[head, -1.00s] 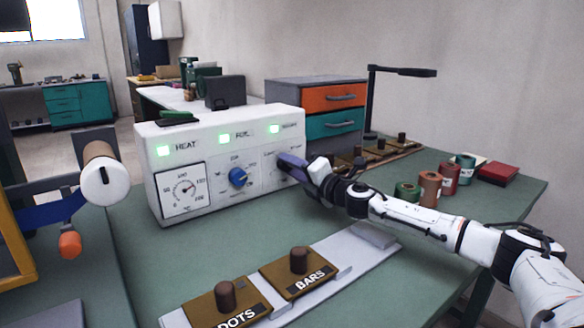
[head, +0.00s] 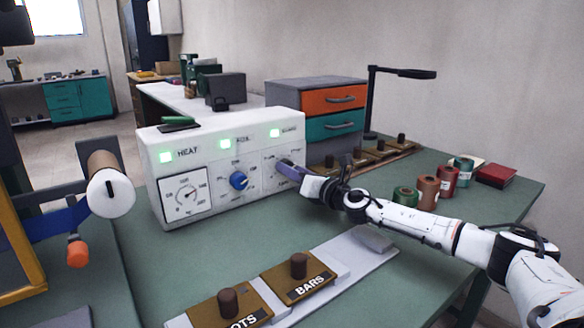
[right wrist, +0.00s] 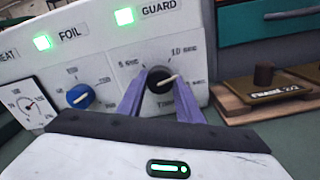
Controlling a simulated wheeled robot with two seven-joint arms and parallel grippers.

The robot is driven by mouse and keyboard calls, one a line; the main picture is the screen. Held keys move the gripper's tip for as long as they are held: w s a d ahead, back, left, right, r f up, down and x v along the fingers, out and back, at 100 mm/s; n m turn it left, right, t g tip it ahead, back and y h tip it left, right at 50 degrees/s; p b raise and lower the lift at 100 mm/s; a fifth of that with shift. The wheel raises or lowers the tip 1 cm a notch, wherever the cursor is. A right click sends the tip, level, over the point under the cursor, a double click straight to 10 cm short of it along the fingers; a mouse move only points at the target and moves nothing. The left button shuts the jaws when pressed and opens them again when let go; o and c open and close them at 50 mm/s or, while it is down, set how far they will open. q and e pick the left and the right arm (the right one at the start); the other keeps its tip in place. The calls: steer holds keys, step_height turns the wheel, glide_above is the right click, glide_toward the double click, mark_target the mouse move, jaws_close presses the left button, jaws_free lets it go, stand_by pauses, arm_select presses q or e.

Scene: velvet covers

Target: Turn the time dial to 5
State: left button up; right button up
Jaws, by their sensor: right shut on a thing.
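The time dial (right wrist: 159,82) is a black knob on the right panel of the white machine (head: 232,200). In the right wrist view its pale pointer points right and slightly up, away from the "5" mark at its upper left and below the "10" mark at its upper right. My right gripper (right wrist: 160,102) has its purple fingers on either side of the knob, shut on it. In the head view my right gripper (head: 284,168) reaches the panel from the right and hides most of the dial. My left gripper is not in view.
A blue dial (head: 238,180) and a gauge (head: 185,195) are left of the time dial. Green lamps glow above. Brown blocks labelled BARS (head: 308,284) and DOTS lie on a pale strip in front. Coloured spools (head: 428,191) and a drawer unit (head: 318,97) stand right and behind.

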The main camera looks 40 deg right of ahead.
steer(key=n+p, duration=0.1)
steer(key=n, duration=0.4)
steer(key=shift+r+n+p, duration=0.1)
steer(key=shift+n+p, duration=0.2)
steer(key=shift+p, duration=0.05)
steer(key=n+p, duration=0.2)
steer(key=n, duration=0.4)
steer(key=n+p, duration=0.2)
steer(key=n, duration=0.2)
steer(key=shift+a, duration=0.1)
steer(key=n+p, duration=0.2)
steer(key=n, duration=0.2)
steer(key=n+p, duration=0.1)
steer(key=n, duration=0.1)
steer(key=shift+n, duration=0.4)
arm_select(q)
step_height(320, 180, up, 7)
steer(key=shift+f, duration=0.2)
arm_select(e)
steer(key=shift+n, duration=0.5)
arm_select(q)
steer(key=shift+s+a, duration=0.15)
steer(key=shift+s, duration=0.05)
arm_select(e)
steer(key=shift+f, duration=0.2)
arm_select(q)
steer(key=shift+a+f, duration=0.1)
arm_select(e)
steer(key=o, duration=1)
